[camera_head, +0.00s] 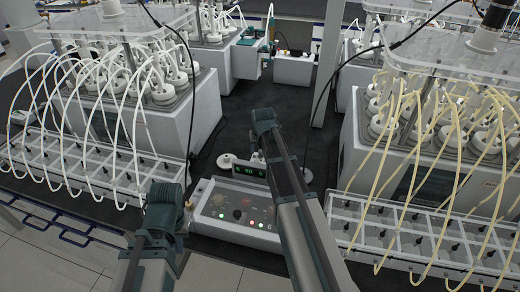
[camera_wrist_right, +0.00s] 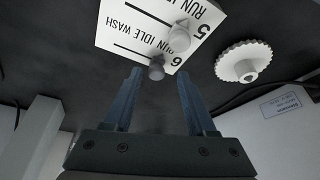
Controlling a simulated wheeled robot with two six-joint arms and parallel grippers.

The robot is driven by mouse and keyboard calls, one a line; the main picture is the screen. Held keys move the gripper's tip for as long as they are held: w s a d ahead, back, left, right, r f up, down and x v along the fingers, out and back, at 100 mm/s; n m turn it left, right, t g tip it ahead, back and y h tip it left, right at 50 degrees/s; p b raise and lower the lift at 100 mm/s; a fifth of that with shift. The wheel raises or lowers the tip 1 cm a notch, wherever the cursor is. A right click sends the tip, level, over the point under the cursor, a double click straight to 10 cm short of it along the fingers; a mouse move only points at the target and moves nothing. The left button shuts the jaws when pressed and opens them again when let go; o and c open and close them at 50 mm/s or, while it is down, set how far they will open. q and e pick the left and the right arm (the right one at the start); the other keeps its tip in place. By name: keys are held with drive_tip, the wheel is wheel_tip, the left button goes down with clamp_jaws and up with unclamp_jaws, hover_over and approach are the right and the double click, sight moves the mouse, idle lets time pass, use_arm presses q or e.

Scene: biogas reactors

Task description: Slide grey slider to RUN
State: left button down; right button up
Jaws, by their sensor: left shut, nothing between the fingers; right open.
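In the right wrist view a white panel (camera_wrist_right: 125,20) carries the words RUN, IDLE and WASH and the numbers 5 and 6. I cannot tell which label each knob points to. My right gripper (camera_wrist_right: 159,75) is open, with the lower knob in line between its fingertips. Contact and the remaining distance are unclear. In the head view my right arm hides its own gripper. My left arm shows at left, but its fingers do not.
A white toothed knob (camera_wrist_right: 243,62) is right of the panel. In the head view a control box (camera_head: 205,215) with lit buttons stands between my arms. Reactors with tubes stand left (camera_head: 205,115) and right (camera_head: 350,155), with clear trays before them.

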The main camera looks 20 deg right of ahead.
drive_tip(key=p+v, duration=1.2)
drive_tip(key=v, duration=0.2)
drive_tip(key=shift+p, duration=0.4)
drive_tip(key=shift+f, duration=0.1)
